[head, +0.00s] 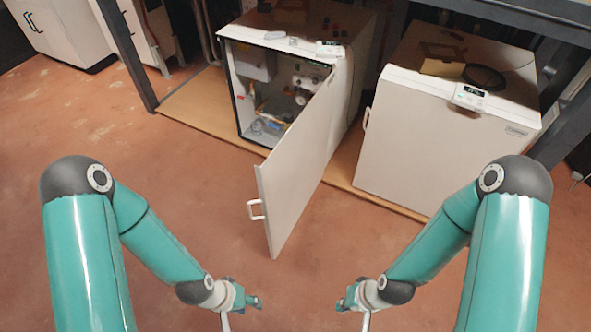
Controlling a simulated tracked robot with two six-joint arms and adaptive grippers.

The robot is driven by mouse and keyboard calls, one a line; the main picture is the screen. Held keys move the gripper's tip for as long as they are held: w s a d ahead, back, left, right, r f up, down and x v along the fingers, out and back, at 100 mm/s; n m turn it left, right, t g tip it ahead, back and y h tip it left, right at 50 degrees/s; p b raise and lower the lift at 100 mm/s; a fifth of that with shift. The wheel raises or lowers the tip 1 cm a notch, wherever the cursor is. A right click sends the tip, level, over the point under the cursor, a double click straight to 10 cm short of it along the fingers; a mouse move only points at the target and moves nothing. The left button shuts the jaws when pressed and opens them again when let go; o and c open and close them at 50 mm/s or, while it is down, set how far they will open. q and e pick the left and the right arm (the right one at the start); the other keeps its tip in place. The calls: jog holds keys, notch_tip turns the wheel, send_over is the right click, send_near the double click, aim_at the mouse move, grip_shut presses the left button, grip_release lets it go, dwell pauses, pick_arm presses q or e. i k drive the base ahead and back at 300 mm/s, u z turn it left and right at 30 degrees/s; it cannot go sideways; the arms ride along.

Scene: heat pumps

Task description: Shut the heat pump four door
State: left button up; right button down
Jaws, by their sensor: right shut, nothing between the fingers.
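A white heat pump cabinet (296,46) stands open at the back centre; no number is readable on it. Its white door (305,160) is swung wide out towards me over the red floor. A white handle (256,210) sits on the door's left side near its free edge. Pipes and fittings show inside. My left gripper (257,302) is low in the picture, in front of the door and apart from it; its jaws are too small to read. My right gripper (343,303) is shut and empty, to the right of the door's lower corner and apart from it.
A second white heat pump (435,140) with its front shut stands to the right, close to the open door's hinge side. Both stand on a wooden board (196,105). A dark frame post (125,52) rises at left. The floor (180,165) in front is clear.

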aim_at(288, 179)
jog(key=z, duration=0.05)
jog(key=i, duration=0.6)
jog(key=u, duration=0.65)
jog(key=k, duration=0.65)
jog(key=u, duration=0.25)
jog(key=i, duration=0.5)
jog(key=z, duration=0.05)
